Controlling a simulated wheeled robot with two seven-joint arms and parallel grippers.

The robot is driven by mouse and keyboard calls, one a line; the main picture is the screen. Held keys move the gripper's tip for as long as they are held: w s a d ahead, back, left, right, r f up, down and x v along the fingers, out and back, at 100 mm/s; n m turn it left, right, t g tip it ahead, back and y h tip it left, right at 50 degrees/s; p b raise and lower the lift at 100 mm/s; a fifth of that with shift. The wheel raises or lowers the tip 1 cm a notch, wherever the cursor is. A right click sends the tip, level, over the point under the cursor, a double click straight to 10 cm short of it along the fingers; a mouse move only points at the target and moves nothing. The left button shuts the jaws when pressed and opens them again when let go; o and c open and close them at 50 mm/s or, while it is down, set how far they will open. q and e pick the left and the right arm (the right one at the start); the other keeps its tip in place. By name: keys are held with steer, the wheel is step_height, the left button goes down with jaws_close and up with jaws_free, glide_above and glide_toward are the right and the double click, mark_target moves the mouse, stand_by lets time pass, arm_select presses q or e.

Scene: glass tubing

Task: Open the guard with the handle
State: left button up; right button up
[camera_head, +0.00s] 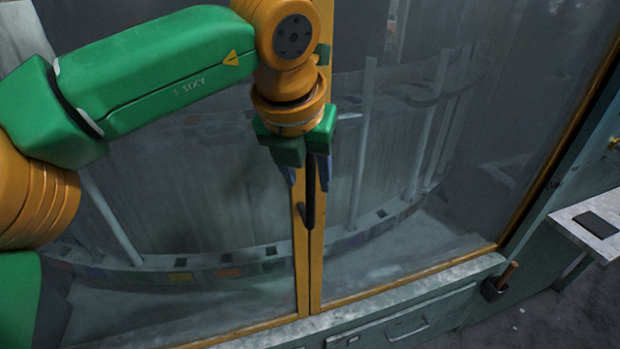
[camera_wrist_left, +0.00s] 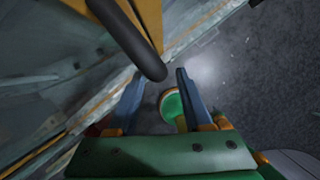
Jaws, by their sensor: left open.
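The guard (camera_head: 240,190) is a pair of large clear panels in yellow frames, which meet at two upright yellow bars in the middle of the head view. The handle (camera_head: 309,207) is a dark upright bar at that seam. My left gripper (camera_head: 308,178) is at the handle's upper part, fingers pointing down, open. In the left wrist view the dark handle (camera_wrist_left: 139,45) runs down beside the yellow frame (camera_wrist_left: 148,17), and its rounded end lies between the two open fingertips (camera_wrist_left: 159,74). Whether a finger touches it I cannot tell. The two panels appear closed together.
Behind the panels stands a round machine with upright rods (camera_head: 363,140). Below is a pale sill with a drawer (camera_head: 408,330). At the right, a wooden-handled tool (camera_head: 507,275) sits in a holder, near a small shelf (camera_head: 575,222). Grey floor (camera_head: 570,310) is clear.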

mark_target(309, 182)
arm_select(q)
steer(key=x, duration=0.4)
steer(key=shift+w, duration=0.3)
steer(key=shift+s+r, duration=0.15)
steer(key=shift+s, duration=0.15)
steer(key=c, duration=0.5)
jaws_close()
steer(key=shift+r, duration=0.1)
